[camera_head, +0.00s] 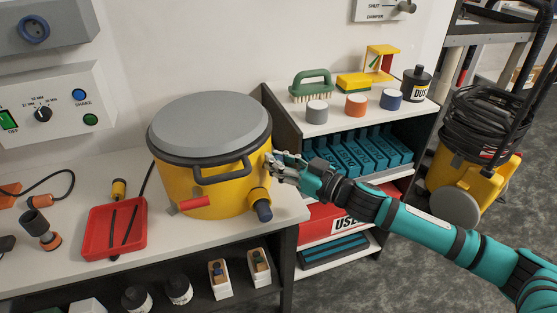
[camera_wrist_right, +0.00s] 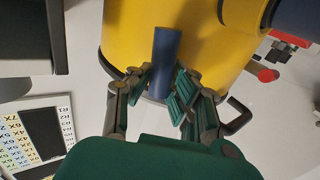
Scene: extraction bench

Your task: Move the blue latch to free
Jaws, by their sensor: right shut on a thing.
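The yellow pot (camera_head: 208,185) with a grey lid (camera_head: 210,118) stands on the white bench top. In the right wrist view the blue latch (camera_wrist_right: 165,52) is a short blue bar against the yellow wall (camera_wrist_right: 128,30), its end between my fingers. My right gripper (camera_head: 274,165) is at the pot's right side, and in the right wrist view (camera_wrist_right: 160,84) its fingers are closed around the latch. The latch is hidden behind the fingers in the head view. My left gripper is not in view.
A yellow spout with a dark blue end (camera_head: 264,211) juts out just below my right gripper. A red handle (camera_head: 194,203) and a dark bar handle (camera_head: 222,174) are on the pot's front. A red tray (camera_head: 100,240) lies left. A stocked shelf (camera_head: 340,118) stands right.

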